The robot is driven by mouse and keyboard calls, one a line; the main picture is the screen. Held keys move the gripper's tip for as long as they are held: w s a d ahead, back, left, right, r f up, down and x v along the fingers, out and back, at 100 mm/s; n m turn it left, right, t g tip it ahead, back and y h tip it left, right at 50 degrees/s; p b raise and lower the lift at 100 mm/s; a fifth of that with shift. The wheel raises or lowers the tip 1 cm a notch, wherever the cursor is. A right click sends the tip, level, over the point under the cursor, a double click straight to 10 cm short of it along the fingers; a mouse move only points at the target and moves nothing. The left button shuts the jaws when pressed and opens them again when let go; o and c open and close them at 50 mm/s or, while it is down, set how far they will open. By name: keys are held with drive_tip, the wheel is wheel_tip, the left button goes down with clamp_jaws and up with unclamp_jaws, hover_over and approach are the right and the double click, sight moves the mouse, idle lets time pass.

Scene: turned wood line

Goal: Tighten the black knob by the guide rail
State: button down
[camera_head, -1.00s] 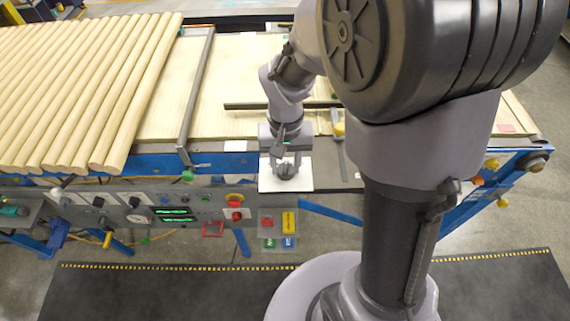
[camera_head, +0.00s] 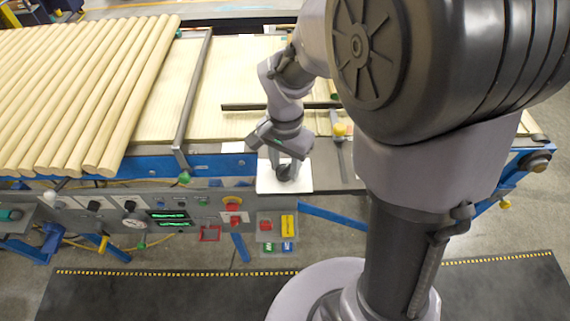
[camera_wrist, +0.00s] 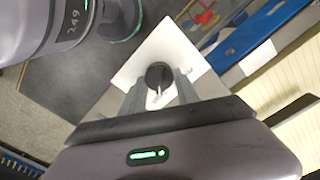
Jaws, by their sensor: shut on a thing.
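The black knob (camera_wrist: 158,74) stands on a white plate (camera_wrist: 172,46) and carries a pale pointer mark. In the head view the knob (camera_head: 284,174) is partly hidden by my gripper, near the front edge of the line on its white plate (camera_head: 264,183). My gripper (camera_wrist: 160,84) is shut on the knob from above, one finger on each side. In the head view my gripper (camera_head: 286,168) is small, and its wrist is turned at a slant. A grey metal rail (camera_head: 193,105) crosses the belt to the left of the knob; a dark bar (camera_head: 245,107) lies behind it.
Several turned wood rods (camera_head: 85,90) lie at the left of the line. A control panel (camera_head: 150,212) with a red button (camera_head: 232,205) is on the front, left of the knob. A yellow-topped part (camera_head: 341,130) stands right of my gripper. Dark floor mat (camera_head: 180,292) is clear.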

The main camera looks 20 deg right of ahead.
sight(285, 166)
idle(0.4)
drive_tip(key=c, duration=0.9)
unclamp_jaws()
wheel_tip(285, 166, up, 18)
drive_tip(key=p, duration=0.6)
drive_tip(key=shift+f, duration=0.25)
drive_tip(key=s+a+f+n+t+y+b, duration=0.1)
drive_tip(key=s+a+f+n+t+b, duration=0.1)
drive_tip(key=s+b, duration=0.3)
drive_tip(key=s+a+f+n+t+y+b, duration=0.1)
drive_tip(key=s+a+f+n+t+b, duration=0.1)
drive_tip(key=s, duration=0.6)
wheel_tip(285, 166, down, 3)
drive_tip(key=n+t+b, duration=0.1)
drive_tip(key=b, duration=0.2)
drive_tip(key=shift+a+r+n+t, duration=0.15)
drive_tip(key=shift+a+n+t, duration=0.15)
drive_tip(key=shift+t, duration=0.1)
